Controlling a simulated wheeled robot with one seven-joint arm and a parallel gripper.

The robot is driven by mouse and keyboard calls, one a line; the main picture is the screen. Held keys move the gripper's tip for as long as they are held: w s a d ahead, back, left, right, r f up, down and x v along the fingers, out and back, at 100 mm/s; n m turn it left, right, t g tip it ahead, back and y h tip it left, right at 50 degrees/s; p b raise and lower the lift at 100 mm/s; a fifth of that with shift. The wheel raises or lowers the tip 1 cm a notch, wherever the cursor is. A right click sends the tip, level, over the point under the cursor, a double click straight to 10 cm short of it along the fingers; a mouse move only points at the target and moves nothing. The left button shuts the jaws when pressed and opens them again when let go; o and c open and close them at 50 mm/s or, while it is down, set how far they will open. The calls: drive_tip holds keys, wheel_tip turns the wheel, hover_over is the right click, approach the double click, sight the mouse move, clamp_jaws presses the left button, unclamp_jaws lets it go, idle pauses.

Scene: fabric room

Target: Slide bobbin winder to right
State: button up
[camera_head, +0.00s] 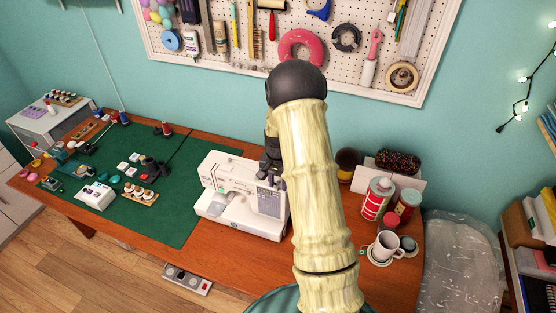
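A white sewing machine (242,190) stands on the wooden table, partly on the green mat's right edge. I cannot make out the bobbin winder; the top right end of the machine is partly covered by my dark gripper (268,172). My gripper points down at this end of the machine, just left of my pale arm. It is small and dark here, so I cannot tell whether its fingers are open or shut, or whether they touch the machine.
Small sewing items lie over the green mat (180,212) at left. Red cans (377,199) and a white mug (386,246) stand on the table (402,284) right of my arm. A pegboard (350,14) with tools hangs behind.

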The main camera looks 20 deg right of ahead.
sight(278, 188)
wheel_tip(278, 188, up, 16)
drive_tip(key=b, duration=0.4)
drive_tip(key=shift+s+a, duration=0.1)
idle(0.3)
drive_tip(key=s+a+f+n+t, duration=0.1)
drive_tip(key=s+a+n, duration=0.3)
drive_tip(key=s, duration=0.5)
drive_tip(key=s+a+f+n+t, duration=0.1)
drive_tip(key=s+a+f+n, duration=0.2)
drive_tip(key=s+a, duration=0.6)
drive_tip(key=shift+s+f+n+t+b, duration=0.15)
drive_tip(key=shift+s+n+t+b, duration=0.15)
drive_tip(key=shift+s+n, duration=0.5)
drive_tip(key=shift+w, duration=0.25)
